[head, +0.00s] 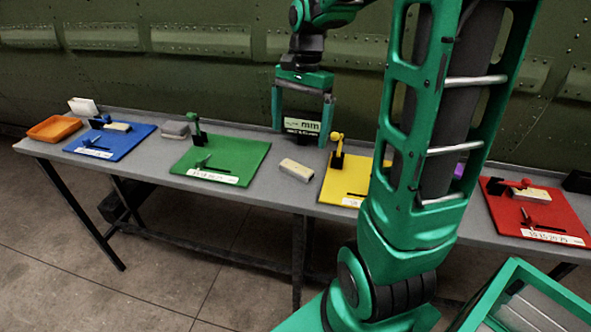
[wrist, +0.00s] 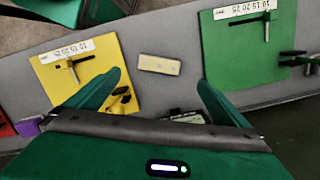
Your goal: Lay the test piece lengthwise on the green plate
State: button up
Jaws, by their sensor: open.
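A small pale block (head: 296,170), which looks like the test piece, lies flat on the grey table between the green and yellow plates. It also shows in the wrist view (wrist: 159,64), lying just beyond my fingertips. The green plate (head: 240,153) is to its left in the head view and carries a green clamp-like fixture, a small green stop and a white number strip. No block lies on it. It shows at the upper right of the wrist view (wrist: 230,55). My gripper (head: 301,137) is open and empty above the table, behind the block.
The blue plate (head: 128,143) and red plate (head: 500,218) each carry a pale block. The yellow plate (head: 345,180) is partly hidden by my arm. A small "mm" display (head: 302,127) stands behind my fingers. A grey block (head: 175,129) and an orange tray (head: 53,129) are at left.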

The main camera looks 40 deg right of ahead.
send_over(296, 167)
jog(key=f, duration=0.5)
jog(key=shift+w+d, duration=0.2)
jog(key=shift+w, duration=0.1)
jog(key=shift+s+a+f, duration=0.1)
jog(key=shift+s+f, duration=0.05)
jog(key=shift+f, duration=1.3)
jog(key=shift+s+f, duration=0.1)
jog(key=shift+f, duration=1.35)
jog(key=c, duration=1.3)
jog(key=shift+o, duration=0.2)
jog(key=shift+r, duration=0.15)
